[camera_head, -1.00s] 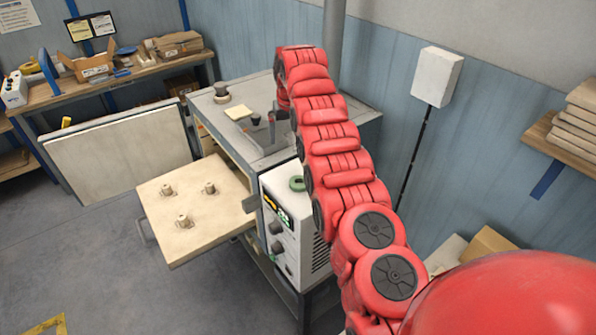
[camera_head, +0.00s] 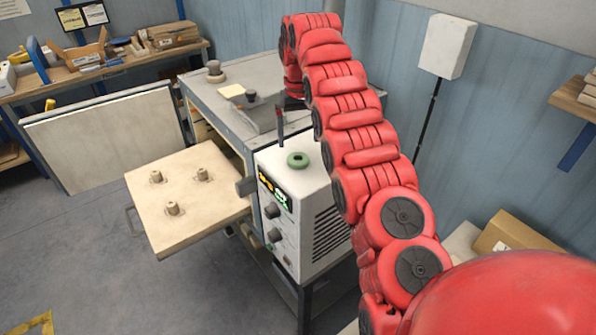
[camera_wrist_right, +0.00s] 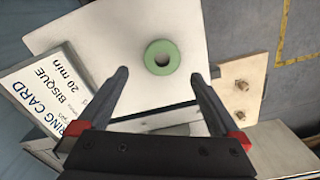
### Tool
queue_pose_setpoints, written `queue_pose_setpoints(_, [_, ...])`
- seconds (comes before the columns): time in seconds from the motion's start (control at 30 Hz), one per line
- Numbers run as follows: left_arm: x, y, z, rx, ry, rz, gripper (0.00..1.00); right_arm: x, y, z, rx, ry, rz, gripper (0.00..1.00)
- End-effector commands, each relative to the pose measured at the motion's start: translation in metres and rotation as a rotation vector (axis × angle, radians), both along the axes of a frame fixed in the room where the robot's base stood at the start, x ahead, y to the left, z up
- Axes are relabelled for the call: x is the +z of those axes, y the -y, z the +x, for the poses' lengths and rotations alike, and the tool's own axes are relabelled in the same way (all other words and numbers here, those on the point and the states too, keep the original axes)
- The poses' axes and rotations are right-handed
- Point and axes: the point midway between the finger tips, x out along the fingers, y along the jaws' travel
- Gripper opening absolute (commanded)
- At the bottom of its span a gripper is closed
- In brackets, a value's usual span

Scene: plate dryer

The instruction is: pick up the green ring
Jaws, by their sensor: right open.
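The green ring (camera_head: 298,160) lies flat on top of the white control box (camera_head: 291,184) beside the dryer. My right gripper (camera_head: 280,125) hangs above the back of the box top, with its arm coming in from the right. In the right wrist view the ring (camera_wrist_right: 162,57) shows beyond and between the two dark fingers of my right gripper (camera_wrist_right: 160,85). The fingers are spread apart with nothing between them, and they do not touch the ring. My left gripper is not in view.
A pulled-out shelf (camera_head: 200,235) with several pegs stands left of the box. The grey dryer top (camera_head: 195,86) holds a small knob-like part and a cream block. A firing card (camera_wrist_right: 45,95) lies beside the box in the wrist view. A wall unit (camera_head: 447,45) is at right.

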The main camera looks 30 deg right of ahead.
Motion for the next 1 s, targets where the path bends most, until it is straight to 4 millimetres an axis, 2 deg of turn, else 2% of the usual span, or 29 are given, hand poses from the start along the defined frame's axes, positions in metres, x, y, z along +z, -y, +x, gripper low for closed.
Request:
queue_pose_setpoints(0.27, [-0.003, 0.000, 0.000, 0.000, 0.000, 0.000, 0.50, -0.011, 0.001, -0.001, -0.002, -0.003, 0.001, 1.00])
queue_pose_setpoints(0.4, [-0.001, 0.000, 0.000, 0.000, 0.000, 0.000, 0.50, -0.024, 0.000, -0.002, -0.002, -0.005, 0.001, 1.00])
queue_pose_setpoints(0.6, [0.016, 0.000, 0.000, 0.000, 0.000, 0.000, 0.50, -0.043, -0.002, -0.003, -0.003, -0.006, 0.002, 1.00])
queue_pose_setpoints(0.73, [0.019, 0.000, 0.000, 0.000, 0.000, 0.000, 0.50, -0.056, -0.003, -0.002, -0.002, -0.002, 0.001, 1.00])
queue_pose_setpoints(1.0, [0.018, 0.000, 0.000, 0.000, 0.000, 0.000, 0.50, -0.060, -0.003, -0.001, -0.002, 0.000, 0.001, 0.98])
